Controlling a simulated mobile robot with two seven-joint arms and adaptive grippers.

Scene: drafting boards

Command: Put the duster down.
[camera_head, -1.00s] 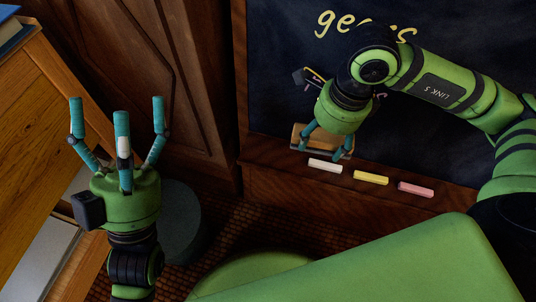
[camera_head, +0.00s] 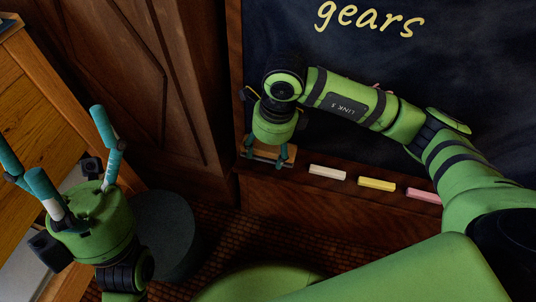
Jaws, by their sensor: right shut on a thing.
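The duster (camera_head: 262,153) is a tan wooden block at the left end of the chalk ledge (camera_head: 307,192), below the blackboard (camera_head: 400,75). My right gripper (camera_head: 265,157) points down over it, with its teal fingers shut on its sides. The gripper body hides part of the duster. I cannot tell whether its underside touches the ledge. My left gripper (camera_head: 55,150) is at the left, fingers spread upward, open and empty.
White chalk (camera_head: 327,172), yellow chalk (camera_head: 377,184) and pink chalk (camera_head: 425,196) lie on the ledge right of the duster. The board reads "gears". A wooden drafting board (camera_head: 35,100) is at the left. A dark round stool (camera_head: 165,235) stands beside my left gripper.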

